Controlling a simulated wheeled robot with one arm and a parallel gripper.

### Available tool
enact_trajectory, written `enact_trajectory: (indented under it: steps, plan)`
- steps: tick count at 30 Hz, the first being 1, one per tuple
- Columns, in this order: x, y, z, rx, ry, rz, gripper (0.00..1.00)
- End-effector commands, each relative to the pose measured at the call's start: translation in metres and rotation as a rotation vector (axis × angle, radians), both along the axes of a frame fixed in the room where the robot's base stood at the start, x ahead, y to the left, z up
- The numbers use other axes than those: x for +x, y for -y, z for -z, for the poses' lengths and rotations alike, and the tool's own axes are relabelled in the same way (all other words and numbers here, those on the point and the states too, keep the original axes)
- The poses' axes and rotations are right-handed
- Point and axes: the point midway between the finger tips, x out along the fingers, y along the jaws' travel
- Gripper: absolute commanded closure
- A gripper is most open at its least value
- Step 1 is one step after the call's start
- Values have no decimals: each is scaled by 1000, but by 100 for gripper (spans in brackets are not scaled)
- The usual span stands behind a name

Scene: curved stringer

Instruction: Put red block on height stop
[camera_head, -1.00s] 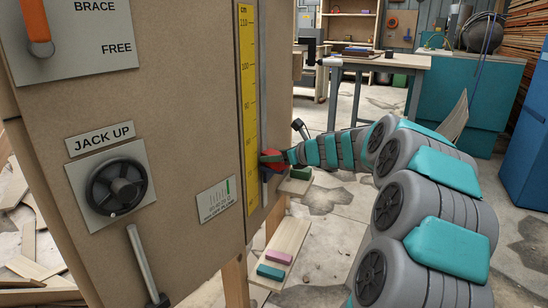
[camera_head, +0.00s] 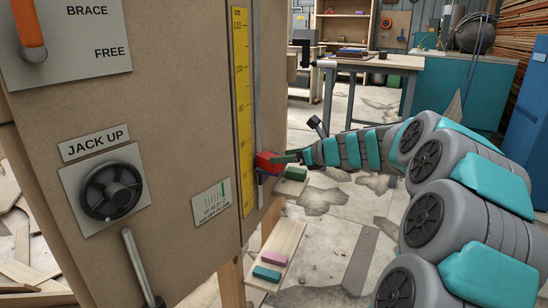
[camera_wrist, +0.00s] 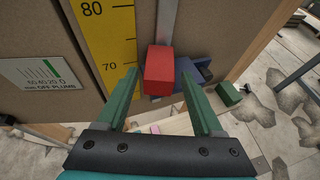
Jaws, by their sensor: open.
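The red block (camera_head: 266,161) sits against the front of the panel beside the yellow scale. In the wrist view the red block (camera_wrist: 159,70) stands upright on the blue height stop (camera_wrist: 195,72), just above the 70 mark. The stop (camera_head: 262,178) shows only in part under the block in the head view. My gripper (camera_wrist: 158,84) is open, its green fingers apart on either side of the block's near end. In the head view my gripper (camera_head: 287,158) is at the block's right side. Whether a finger touches it I cannot tell.
A green block (camera_head: 296,173) lies on a small wooden ledge behind the stop. A pink block (camera_head: 275,257) and a teal block (camera_head: 267,273) lie on a lower board (camera_head: 285,240). A handwheel (camera_head: 112,190) and a lever (camera_head: 142,268) stick out of the panel.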

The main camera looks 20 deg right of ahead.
Motion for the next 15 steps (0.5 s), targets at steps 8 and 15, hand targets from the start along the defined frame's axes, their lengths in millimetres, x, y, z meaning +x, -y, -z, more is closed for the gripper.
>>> enact_trajectory:
  steps: [8, 15]
  plan:
    - [-34, 15, -16, 0, 1, 2, 32]
    - [-41, 17, -18, 1, 0, 0, 32]
